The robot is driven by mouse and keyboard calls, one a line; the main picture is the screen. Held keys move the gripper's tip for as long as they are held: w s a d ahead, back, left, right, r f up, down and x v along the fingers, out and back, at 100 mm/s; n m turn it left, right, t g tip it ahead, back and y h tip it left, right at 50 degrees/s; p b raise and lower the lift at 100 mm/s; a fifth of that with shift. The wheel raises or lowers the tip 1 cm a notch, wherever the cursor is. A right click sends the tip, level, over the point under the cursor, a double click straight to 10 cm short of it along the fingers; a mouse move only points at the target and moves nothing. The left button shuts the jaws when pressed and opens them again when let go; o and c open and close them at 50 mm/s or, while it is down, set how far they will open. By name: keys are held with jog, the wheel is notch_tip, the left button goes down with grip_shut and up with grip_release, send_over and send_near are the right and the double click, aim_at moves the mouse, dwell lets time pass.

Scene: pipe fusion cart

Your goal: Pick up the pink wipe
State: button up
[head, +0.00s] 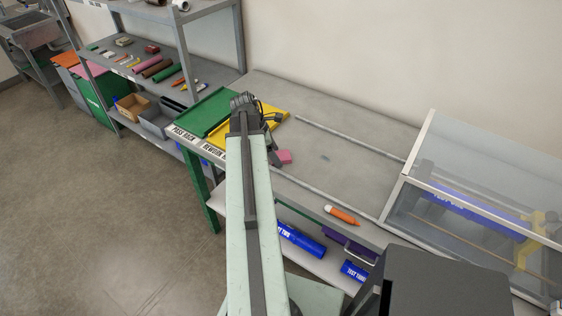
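A small pink block-like piece, which looks like the pink wipe (284,157), lies on the grey bench top just right of my arm. A dark grey piece touches or overlaps its left side in the picture; I cannot tell whether it is part of my gripper. My arm reaches forward over the bench's left end, near the green and yellow trays. Its dark wrist end and cables show above the yellow tray. My gripper's fingers are not clearly visible, being hidden by the arm or too small to make out.
A green tray (208,112) and a yellow tray (278,123) sit at the bench's left end. An orange marker-like item (342,215) lies near the front edge. A clear-sided case (470,205) stands at right. Shelving (215,78) is at back left. The bench's middle is mostly clear.

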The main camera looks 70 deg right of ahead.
jog(key=c, duration=1.2)
notch_tip(320, 180, up, 10)
jog(key=p, duration=1)
